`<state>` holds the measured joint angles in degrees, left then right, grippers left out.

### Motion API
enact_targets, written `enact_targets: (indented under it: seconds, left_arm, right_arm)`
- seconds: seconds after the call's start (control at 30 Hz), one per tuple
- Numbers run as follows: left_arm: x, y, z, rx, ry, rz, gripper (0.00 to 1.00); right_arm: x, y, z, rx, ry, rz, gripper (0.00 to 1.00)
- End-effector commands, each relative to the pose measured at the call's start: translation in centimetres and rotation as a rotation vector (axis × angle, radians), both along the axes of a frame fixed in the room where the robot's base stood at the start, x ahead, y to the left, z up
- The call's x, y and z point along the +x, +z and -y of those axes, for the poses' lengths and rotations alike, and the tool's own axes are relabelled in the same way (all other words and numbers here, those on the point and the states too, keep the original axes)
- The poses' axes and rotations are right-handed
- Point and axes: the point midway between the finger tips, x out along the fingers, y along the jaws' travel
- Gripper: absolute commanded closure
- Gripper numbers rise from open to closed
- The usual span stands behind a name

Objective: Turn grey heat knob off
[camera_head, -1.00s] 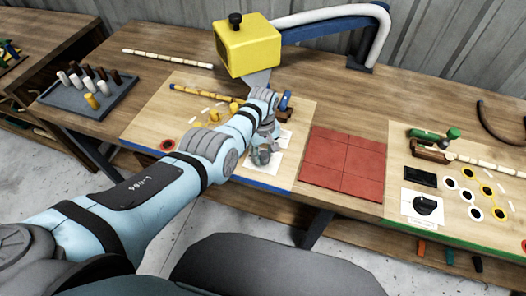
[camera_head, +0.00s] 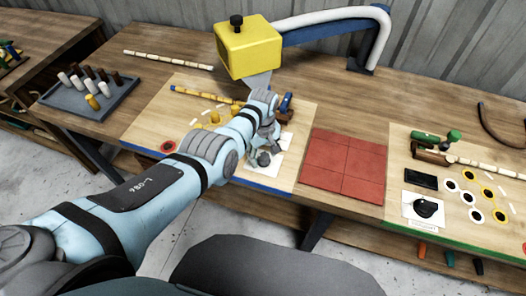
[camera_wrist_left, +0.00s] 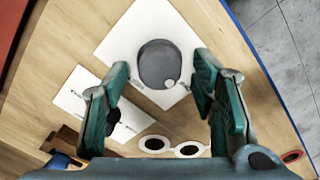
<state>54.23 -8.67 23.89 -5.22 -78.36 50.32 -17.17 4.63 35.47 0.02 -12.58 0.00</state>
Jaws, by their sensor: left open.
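The grey heat knob is a rounded dark grey disc with a small pale dot near its edge. It sits on a white plate (camera_wrist_left: 120,38) on the wooden board. In the left wrist view the grey knob (camera_wrist_left: 157,58) lies ahead between the two fingers. My left gripper (camera_wrist_left: 162,68) is open and empty, with a green-padded finger to each side of the knob's near part; contact is not visible. In the head view the left gripper (camera_head: 268,142) is over the board's front right, and the knob (camera_head: 263,159) shows just below it. My right gripper is not in view.
A yellow box (camera_head: 249,49) with a black knob stands behind my arm. Red tiles (camera_head: 343,165) lie right of the board. A black knob (camera_head: 426,208) sits on another white plate farther right. A second white plate with dark parts (camera_wrist_left: 125,118) lies beside the grey knob's plate.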

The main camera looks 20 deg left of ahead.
Motion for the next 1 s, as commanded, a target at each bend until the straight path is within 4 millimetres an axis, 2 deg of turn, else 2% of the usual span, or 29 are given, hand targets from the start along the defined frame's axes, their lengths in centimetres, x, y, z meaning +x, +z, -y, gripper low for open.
enact_targets:
  seconds: [0.13,0.23,0.5,0.6,0.73,1.0]
  left_arm:
    - [0.1,0.7,0.1,-0.001,-0.001,0.001,0.48]
    - [0.1,2.1,0.0,-0.002,0.000,0.003,0.48]
    - [0.1,9.8,0.0,-0.002,0.000,0.004,0.48]
    - [0.0,11.3,-0.1,0.000,0.000,0.001,0.48]
    - [0.0,12.0,-0.1,-0.001,0.001,0.001,0.48]
    - [0.0,12.0,-0.1,-0.001,0.001,0.001,0.48]
  right_arm:
    - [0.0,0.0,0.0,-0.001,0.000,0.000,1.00]
    - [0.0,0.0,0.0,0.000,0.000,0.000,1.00]
    - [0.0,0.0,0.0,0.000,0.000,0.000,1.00]
    - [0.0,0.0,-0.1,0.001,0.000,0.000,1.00]
    - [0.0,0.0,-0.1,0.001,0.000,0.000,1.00]
    - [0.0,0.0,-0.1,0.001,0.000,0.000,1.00]
